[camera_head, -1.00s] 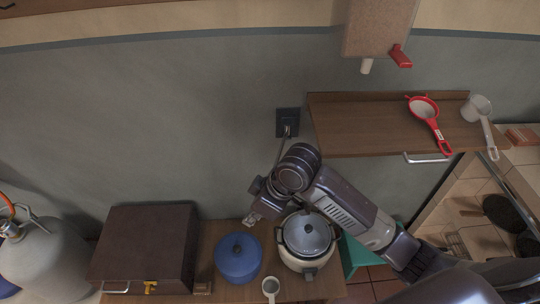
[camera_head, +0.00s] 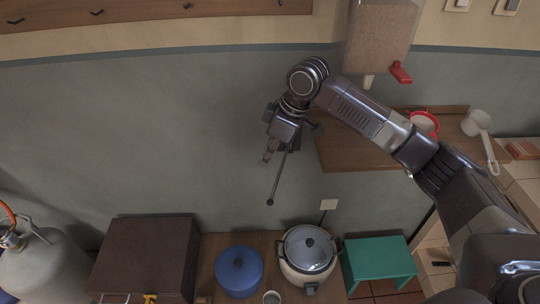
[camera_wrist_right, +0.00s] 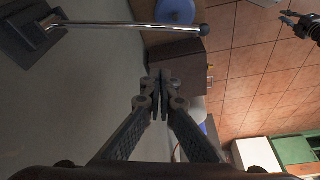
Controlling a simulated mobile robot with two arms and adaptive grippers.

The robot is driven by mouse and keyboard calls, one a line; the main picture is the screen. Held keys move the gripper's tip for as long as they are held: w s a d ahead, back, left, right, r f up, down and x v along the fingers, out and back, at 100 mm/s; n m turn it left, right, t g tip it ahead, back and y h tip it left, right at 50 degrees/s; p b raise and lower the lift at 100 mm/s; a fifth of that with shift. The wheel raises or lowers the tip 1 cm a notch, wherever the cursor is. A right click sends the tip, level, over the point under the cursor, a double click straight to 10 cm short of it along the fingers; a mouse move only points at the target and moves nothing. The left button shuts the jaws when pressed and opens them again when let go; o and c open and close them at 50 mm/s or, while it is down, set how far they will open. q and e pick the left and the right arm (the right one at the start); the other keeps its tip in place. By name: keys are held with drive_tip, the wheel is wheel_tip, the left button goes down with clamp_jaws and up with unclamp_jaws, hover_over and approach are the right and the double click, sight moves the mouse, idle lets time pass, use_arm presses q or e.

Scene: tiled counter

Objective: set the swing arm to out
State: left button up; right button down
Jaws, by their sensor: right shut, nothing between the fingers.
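The swing arm (camera_head: 278,180) is a thin metal rod with a dark knob at its free end. In the head view it slants down and slightly left from behind my right gripper, which hides its mount. In the right wrist view the swing arm (camera_wrist_right: 125,26) runs from a dark wall plate (camera_wrist_right: 25,42) at the left to its knob at the top, standing away from the wall. My right gripper (camera_head: 267,157) is shut and empty, beside the rod and apart from it; its closed fingers (camera_wrist_right: 160,92) show in the wrist view.
Below are a brown box (camera_head: 145,255), a blue pot (camera_head: 239,268), a cooker (camera_head: 310,250) and a green stool (camera_head: 379,258). A wooden shelf (camera_head: 355,150) with a red strainer (camera_head: 425,122) is at the right, partly behind my right arm. The wall left of the gripper is clear.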

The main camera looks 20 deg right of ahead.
sight(281, 169)
wheel_tip(281, 169, down, 7)
drive_tip(key=s+d+p, duration=0.1)
drive_tip(key=shift+d+r+p, duration=0.15)
drive_tip(key=shift+d+p, duration=0.05)
drive_tip(key=shift+p, duration=0.15)
drive_tip(key=s+d+p, duration=0.1)
drive_tip(key=d+p, duration=0.1)
drive_tip(key=s+d+p, duration=0.1)
drive_tip(key=d+p, duration=0.1)
drive_tip(key=shift+s+d, duration=0.15)
drive_tip(key=shift+s, duration=0.05)
idle(0.5)
